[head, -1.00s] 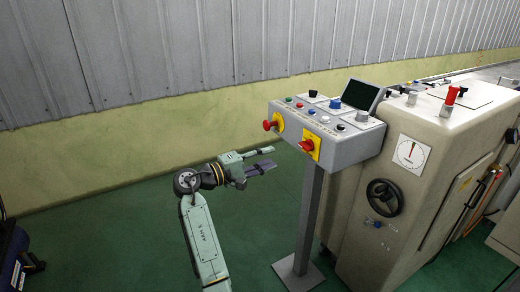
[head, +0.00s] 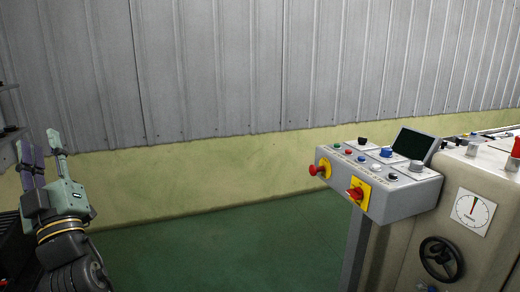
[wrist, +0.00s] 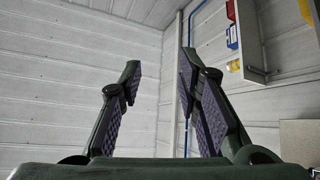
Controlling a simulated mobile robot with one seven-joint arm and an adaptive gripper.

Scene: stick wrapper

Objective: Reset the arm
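My gripper (head: 42,160) is at the left edge of the head view, pointing up, with its two fingers apart and nothing between them. In the wrist view my gripper (wrist: 156,85) also shows both fingers spread wide, with a pale panelled wall behind the gap. The gripper is well to the left of the control panel and touches nothing that I can see. The lower part of my arm is out of the head view.
A grey control panel (head: 400,190) with red knobs and a dark screen stands at right, beside a beige machine (head: 490,240) with a gauge and handwheel. Green floor (head: 230,250) between is clear. A dark shelf (head: 8,135) is at the left edge. The wall (head: 230,70) runs behind.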

